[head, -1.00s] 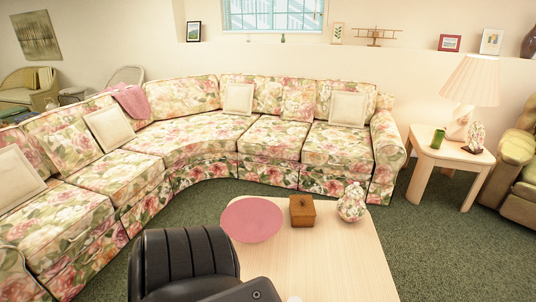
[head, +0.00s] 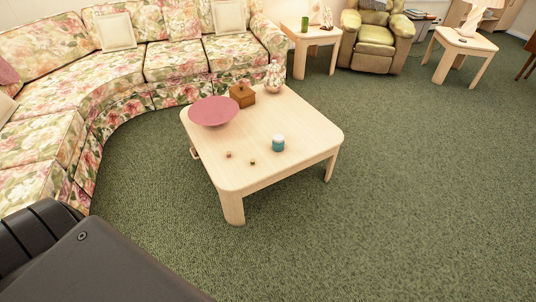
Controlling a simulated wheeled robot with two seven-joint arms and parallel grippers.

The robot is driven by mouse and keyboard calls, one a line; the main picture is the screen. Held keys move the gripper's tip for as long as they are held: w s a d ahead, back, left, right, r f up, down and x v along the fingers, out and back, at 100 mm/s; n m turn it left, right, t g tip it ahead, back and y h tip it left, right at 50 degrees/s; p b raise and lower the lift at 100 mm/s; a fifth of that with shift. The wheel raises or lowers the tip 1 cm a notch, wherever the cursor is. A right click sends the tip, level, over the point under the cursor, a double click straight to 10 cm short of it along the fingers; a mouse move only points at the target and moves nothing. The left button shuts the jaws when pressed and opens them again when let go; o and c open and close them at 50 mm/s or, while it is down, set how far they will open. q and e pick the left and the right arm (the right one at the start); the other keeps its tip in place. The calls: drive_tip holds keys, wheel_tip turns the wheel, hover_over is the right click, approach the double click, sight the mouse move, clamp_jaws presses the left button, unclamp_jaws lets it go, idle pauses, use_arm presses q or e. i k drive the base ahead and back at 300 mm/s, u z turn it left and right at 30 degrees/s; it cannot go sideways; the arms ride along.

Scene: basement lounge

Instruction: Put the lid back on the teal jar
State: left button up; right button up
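The teal jar (head: 278,144) stands upright on the light wooden coffee table (head: 290,119), right of the table's middle. Its lower part is teal and its top is whitish. It is too small to tell whether the whitish top is a rim, an opening or a lid. Two small round items lie left of it: a pinkish brown one (head: 229,155) and a dark one with a gold tone (head: 252,162). I cannot make out a separate lid for certain. Neither of my grippers is in view.
A floral sofa (head: 120,70) curves behind and left. Green carpet is open in front and right.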

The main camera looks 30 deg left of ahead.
sight(276, 146)
drive_tip(key=u, duration=0.9)
drive_tip(key=i, duration=0.2)
drive_tip(key=z, duration=0.1)
